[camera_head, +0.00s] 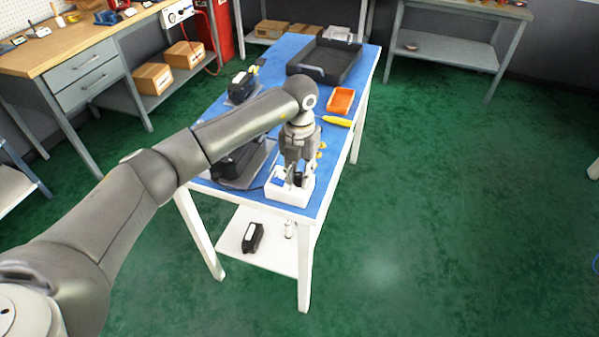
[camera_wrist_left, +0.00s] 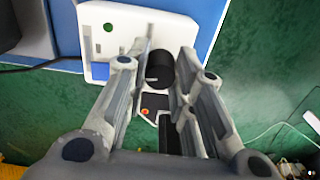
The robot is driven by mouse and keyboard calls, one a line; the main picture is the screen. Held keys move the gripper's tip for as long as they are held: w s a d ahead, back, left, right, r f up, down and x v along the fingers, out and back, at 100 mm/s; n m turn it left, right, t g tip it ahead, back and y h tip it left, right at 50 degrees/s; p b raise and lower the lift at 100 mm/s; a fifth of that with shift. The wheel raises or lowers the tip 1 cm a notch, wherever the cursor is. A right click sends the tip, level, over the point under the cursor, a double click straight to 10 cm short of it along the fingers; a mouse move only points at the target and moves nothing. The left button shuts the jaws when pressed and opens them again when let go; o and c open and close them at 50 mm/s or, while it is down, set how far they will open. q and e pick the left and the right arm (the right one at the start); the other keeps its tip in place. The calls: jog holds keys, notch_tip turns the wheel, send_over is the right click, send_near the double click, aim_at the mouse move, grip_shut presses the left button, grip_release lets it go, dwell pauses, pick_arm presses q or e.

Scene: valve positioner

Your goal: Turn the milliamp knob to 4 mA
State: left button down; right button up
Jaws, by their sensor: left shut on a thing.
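A white control box (camera_head: 288,192) sits at the near end of the blue table. My left gripper (camera_head: 296,180) points down over the box. In the left wrist view its fingers (camera_wrist_left: 162,70) are on both sides of the knob, shut on it. The knob's marking and scale cannot be read. My right gripper is not in view.
On the blue table (camera_head: 352,98) are a black tray (camera_head: 325,62), an orange tray (camera_head: 341,100), a yellow tool (camera_head: 337,121) and black devices, one (camera_head: 240,88) farther back. A black unit (camera_head: 252,237) lies on the lower shelf. Green floor on the right is free.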

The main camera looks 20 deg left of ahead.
aim_at(300, 175)
pick_arm(q)
jog(key=n, duration=0.4)
jog(key=shift+r+n, duration=0.1)
jog(key=shift+n, duration=0.2)
jog(key=shift+n+p, duration=0.35)
jog(key=shift+n, duration=1.85)
jog(key=c, duration=1.2)
grip_release()
notch_tip(300, 175, up, 12)
jog(key=shift+f, duration=0.1)
